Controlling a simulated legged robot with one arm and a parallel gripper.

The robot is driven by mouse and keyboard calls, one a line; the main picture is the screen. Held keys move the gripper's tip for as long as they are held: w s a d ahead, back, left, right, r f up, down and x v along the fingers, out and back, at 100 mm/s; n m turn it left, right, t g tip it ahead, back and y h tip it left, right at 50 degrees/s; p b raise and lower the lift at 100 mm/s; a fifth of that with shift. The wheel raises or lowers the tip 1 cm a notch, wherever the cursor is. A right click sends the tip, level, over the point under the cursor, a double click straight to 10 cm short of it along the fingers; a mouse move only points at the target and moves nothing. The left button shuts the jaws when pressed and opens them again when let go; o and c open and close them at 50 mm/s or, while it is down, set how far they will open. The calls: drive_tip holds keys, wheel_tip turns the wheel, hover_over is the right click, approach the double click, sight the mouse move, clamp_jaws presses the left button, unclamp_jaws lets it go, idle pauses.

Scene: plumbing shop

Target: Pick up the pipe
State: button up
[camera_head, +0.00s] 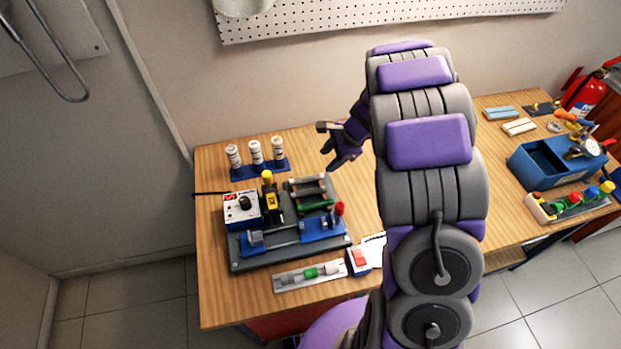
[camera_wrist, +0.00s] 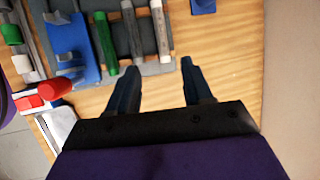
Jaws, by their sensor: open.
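Three short pipes lie side by side on a dark rack (camera_head: 292,196) on the bench: a green pipe (camera_head: 316,206), a grey-white pipe (camera_head: 310,192) and a pale pipe (camera_head: 307,180). The frames do not show which one is the task's pipe. The wrist view shows the green pipe (camera_wrist: 105,40), the grey-white pipe (camera_wrist: 132,32) and the pale pipe (camera_wrist: 160,32) ahead of the fingers. My gripper (camera_head: 327,144) is open and empty, up and right of the rack in the head view.
A blue stand (camera_head: 262,169) with three white bottles is behind the rack. A pipe machine with a blue clamp (camera_head: 275,236) and a control box (camera_head: 241,209) lies nearby. A strip with fittings (camera_head: 310,273) and a red-white block (camera_head: 359,260) sit in front. A blue bin (camera_head: 548,164) stands right.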

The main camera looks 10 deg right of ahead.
hover_over(305, 178)
drive_tip(key=s, duration=0.2)
drive_tip(key=f, duration=0.4)
drive_tip(key=f+b, duration=0.1)
drive_tip(key=shift+w+d+f, duration=0.1)
drive_tip(key=shift+d+f, duration=0.15)
drive_tip(key=shift+f, duration=0.15)
drive_tip(key=f, duration=0.1)
drive_tip(key=d+f, duration=0.1)
drive_tip(key=w+f+b, duration=0.1)
drive_tip(key=f, duration=0.1)
drive_tip(key=shift+w+d, duration=0.1)
drive_tip(key=shift+d, duration=0.1)
drive_tip(key=shift+w+a+f, duration=0.1)
drive_tip(key=shift+a+f, duration=0.05)
drive_tip(key=shift+f, duration=0.15)
drive_tip(key=shift+a, duration=1.3)
drive_tip(key=shift+d+f, duration=0.2)
drive_tip(key=shift+d, duration=0.65)
drive_tip(key=shift+a, duration=0.6)
drive_tip(key=shift+d, duration=0.5)
drive_tip(key=c, duration=0.7)
drive_tip(key=shift+a, duration=0.1)
clamp_jaws()
drive_tip(key=shift+a, duration=0.25)
